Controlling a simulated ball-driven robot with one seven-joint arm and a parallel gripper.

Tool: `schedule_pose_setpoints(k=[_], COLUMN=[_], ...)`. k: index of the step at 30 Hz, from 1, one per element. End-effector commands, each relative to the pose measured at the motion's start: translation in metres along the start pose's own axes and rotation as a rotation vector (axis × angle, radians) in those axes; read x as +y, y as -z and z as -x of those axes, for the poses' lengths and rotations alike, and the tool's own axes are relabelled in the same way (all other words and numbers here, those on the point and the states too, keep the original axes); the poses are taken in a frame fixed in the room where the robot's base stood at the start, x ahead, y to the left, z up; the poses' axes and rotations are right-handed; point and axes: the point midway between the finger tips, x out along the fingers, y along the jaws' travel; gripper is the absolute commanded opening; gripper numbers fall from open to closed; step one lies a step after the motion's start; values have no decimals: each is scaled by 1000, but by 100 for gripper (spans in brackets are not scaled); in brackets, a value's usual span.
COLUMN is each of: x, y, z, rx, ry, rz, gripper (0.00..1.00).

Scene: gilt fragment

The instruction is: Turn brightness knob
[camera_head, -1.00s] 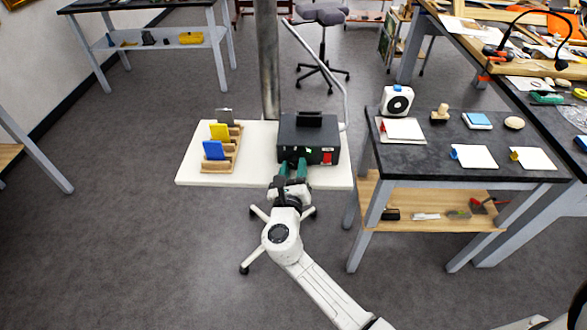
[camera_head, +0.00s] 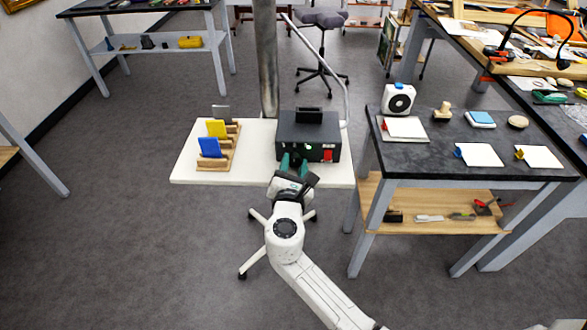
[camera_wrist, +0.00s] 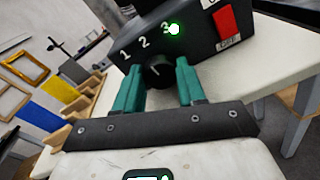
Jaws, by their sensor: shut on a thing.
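A dark control box (camera_head: 309,128) stands on the white tabletop. Its front is marked 1, 2 and 3, with a lit green lamp (camera_wrist: 174,29) beside the 3 and a red switch (camera_wrist: 223,22) to the right. The black round knob (camera_wrist: 157,74) sits below the numbers. My gripper (camera_wrist: 159,68) has its two green fingers on either side of the knob and is shut on it. In the head view, my gripper (camera_head: 291,160) is at the box's front and hides the knob. The knob's exact setting is hard to read.
A wooden rack (camera_head: 232,150) with blue, yellow and grey plates stands left of the box. A metal post (camera_head: 268,60) rises behind the white tabletop (camera_head: 260,175). A dark workbench (camera_head: 440,150) with cards and small objects stands close on the right.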

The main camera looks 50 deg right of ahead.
Motion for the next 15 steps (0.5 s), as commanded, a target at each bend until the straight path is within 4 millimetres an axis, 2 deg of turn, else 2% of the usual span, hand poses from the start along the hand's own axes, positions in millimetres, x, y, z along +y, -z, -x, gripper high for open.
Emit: schedule_pose_setpoints(k=[6, 15], x=[0, 0], y=[1, 0], z=[1, 0], rx=[7, 9], ry=[-3, -4], rz=[-82, -116], gripper=[9, 9])
